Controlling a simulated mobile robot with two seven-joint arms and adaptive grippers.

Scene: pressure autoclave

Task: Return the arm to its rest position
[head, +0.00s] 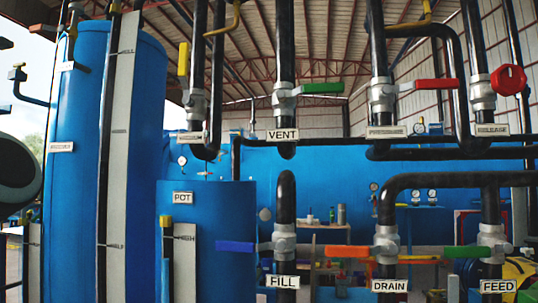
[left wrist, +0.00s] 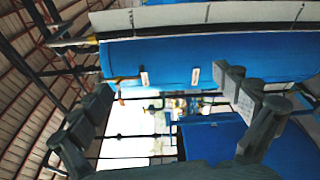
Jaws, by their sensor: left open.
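My left gripper (left wrist: 165,97) shows in the left wrist view with its two fingers spread wide and nothing between them. Beyond the fingers are a large blue tank (left wrist: 190,58) and an open background. In the head view, a dark rounded part at the left edge may be my left arm; no gripper fingers show there. My right gripper is in neither view.
In the head view, a tall blue tank (head: 142,110) stands left and the POT tank (head: 220,222) beside it. Dark pipes with the VENT valve handle (head: 322,88), FILL handle (head: 235,247), DRAIN handle (head: 347,251) and FEED handle (head: 467,252) fill the middle and right.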

